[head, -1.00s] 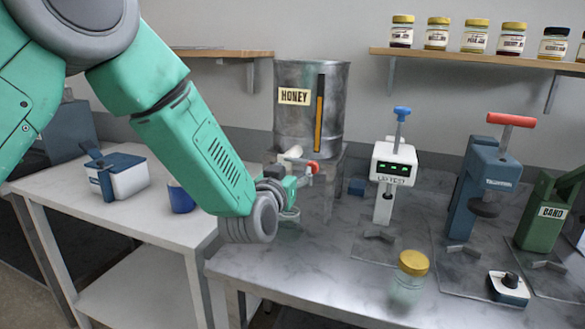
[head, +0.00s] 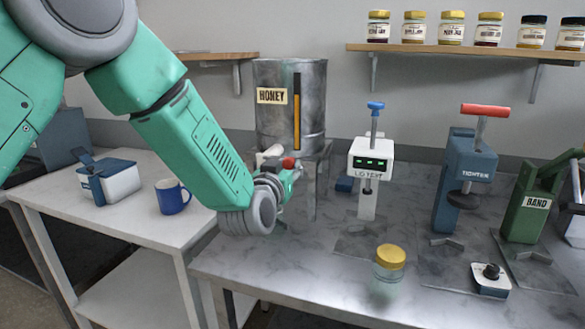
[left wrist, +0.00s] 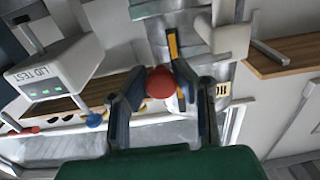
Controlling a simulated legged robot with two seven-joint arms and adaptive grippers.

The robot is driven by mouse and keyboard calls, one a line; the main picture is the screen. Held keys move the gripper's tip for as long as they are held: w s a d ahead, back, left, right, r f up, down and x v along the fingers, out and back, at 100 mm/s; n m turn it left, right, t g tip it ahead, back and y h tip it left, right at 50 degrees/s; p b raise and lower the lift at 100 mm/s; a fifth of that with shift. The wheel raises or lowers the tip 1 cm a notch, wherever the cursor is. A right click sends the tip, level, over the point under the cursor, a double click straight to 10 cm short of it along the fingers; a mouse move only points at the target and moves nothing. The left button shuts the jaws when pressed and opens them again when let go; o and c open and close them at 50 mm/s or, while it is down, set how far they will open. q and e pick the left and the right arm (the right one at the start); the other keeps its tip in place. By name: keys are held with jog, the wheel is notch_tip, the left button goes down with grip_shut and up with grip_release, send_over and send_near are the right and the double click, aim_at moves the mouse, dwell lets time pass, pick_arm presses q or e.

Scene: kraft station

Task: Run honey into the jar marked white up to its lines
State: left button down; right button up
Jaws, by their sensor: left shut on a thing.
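The grey metal tank labelled HONEY (head: 308,110) stands on a stand at the back of the bench, with an amber strip in its front slot. A tap with a red knob (head: 289,162) sits at its base. My left gripper (head: 287,178) is at the tap, and in the left wrist view its two fingers are shut on the red knob (left wrist: 161,82). The space under the tap is mostly hidden by my gripper and wrist, so I cannot tell whether a jar stands there. A glass jar with a yellow lid (head: 388,263) stands on the front of the bench; no marking is readable. My right gripper is not in view.
A white lid tester (head: 370,160), a blue tightener (head: 468,175) and a green band press (head: 530,205) stand to the right. A small knobbed device (head: 490,280) lies at the front right. A blue mug (head: 172,197) stands on the left table. Labelled jars line the shelf (head: 480,53).

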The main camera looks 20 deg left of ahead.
pick_arm(q)
jog(key=shift+a+r+n, duration=0.25)
jog(key=shift+r+n, duration=0.25)
jog(key=shift+n, duration=0.1)
jog(key=shift+a+r+n, duration=0.1)
jog(key=shift+r+n, duration=0.2)
jog(key=shift+n, duration=0.1)
jog(key=shift+r+n, duration=0.95)
jog(key=shift+n, duration=0.25)
jog(key=shift+a+r+n, duration=0.15)
jog(key=shift+r+n, duration=0.15)
jog(key=shift+n, duration=0.2)
jog(key=shift+a+r+n+b, duration=0.3)
jog(key=shift+a+r+n, duration=0.25)
jog(key=shift+n, duration=0.5)
jog(key=shift+a+r+n+b, duration=0.35)
jog(key=shift+a+r+n, duration=0.2)
jog(key=shift+n, duration=0.55)
jog(key=shift+a+r+n+b, duration=0.3)
jog(key=shift+a+r+n, duration=0.25)
jog(key=shift+n, duration=0.5)
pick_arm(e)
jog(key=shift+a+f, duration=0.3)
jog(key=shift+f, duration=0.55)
pick_arm(q)
jog(key=shift+a+f, duration=0.1)
jog(key=shift+a, duration=0.05)
